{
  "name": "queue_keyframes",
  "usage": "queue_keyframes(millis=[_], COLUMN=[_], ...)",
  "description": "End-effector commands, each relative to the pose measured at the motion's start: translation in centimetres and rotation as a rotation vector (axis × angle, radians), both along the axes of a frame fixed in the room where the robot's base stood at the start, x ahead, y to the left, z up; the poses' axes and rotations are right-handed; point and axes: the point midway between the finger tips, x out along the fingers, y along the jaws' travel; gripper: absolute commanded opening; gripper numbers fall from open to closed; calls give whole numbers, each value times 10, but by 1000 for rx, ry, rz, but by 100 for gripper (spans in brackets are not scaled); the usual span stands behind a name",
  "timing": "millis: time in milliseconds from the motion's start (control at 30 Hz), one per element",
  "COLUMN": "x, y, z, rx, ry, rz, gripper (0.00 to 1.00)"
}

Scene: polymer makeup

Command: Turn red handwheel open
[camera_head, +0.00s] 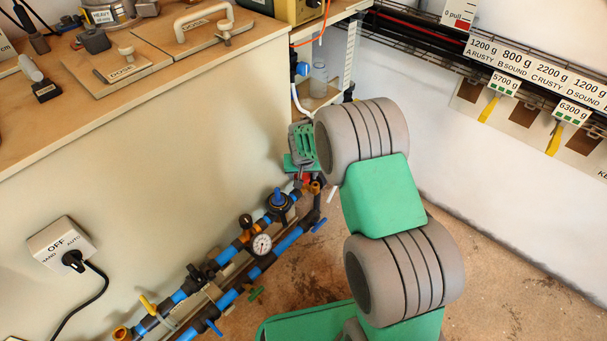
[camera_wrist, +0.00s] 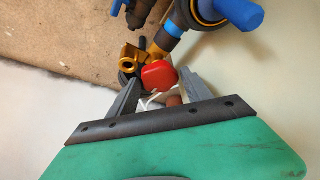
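The red handwheel (camera_wrist: 158,74) sits on brass pipe fittings, in the upper middle of the wrist view. My gripper (camera_wrist: 160,80) has its two grey fingers apart, one at each side of the handwheel. Narrow gaps seem to show beside it; whether a finger touches it, I cannot tell. In the head view, a small piece of the red handwheel (camera_head: 305,179) shows just below my gripper (camera_head: 300,174), at the upper right end of the pipes. My gripper and arm hide much of that spot.
Blue and black pipes (camera_head: 285,243) run along the bench side with a pressure gauge (camera_head: 261,245), a blue-knobbed regulator (camera_head: 278,200) and several small levers. A brass fitting (camera_wrist: 130,58) and blue valve (camera_wrist: 240,12) lie close to the handwheel. The floor at right is clear.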

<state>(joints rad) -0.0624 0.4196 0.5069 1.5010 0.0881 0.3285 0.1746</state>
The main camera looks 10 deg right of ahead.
Motion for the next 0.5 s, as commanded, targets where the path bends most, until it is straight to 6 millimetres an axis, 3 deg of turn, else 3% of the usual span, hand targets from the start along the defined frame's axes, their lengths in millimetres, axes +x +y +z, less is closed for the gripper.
queue_keyframes(millis=[500], x=[0], y=[0], z=[0], rx=[1], ry=[0], rz=[0], gripper=[14])
